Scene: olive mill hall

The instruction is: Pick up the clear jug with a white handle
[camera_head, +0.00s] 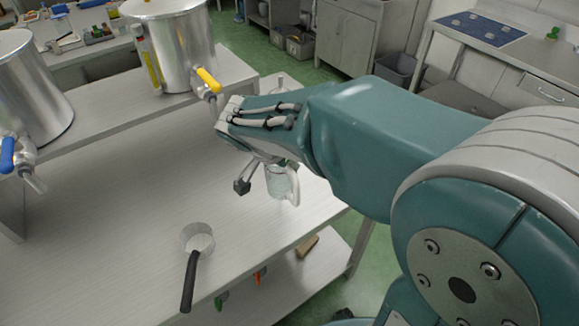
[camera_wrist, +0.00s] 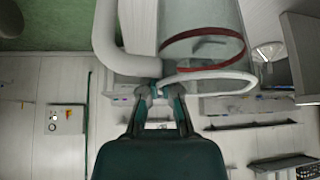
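The clear jug with a white handle (camera_head: 282,183) shows below and just right of my gripper's wrist in the head view, over the shelf table. Its white handle is on its right side. My gripper (camera_head: 256,184) is close to the jug, partly hidden by my arm. In the wrist view the jug's clear body (camera_wrist: 203,25) fills the top middle, with a red ring and a pale rim. The thick white handle curves at its left. My fingertips (camera_wrist: 161,92) are close together beside the handle's lower bend. Whether they grip it is unclear.
Steel tanks with a yellow tap (camera_head: 208,79) and a blue tap (camera_head: 8,154) stand on the raised shelf (camera_head: 110,115). A brown block (camera_head: 307,246) lies on the lower shelf.

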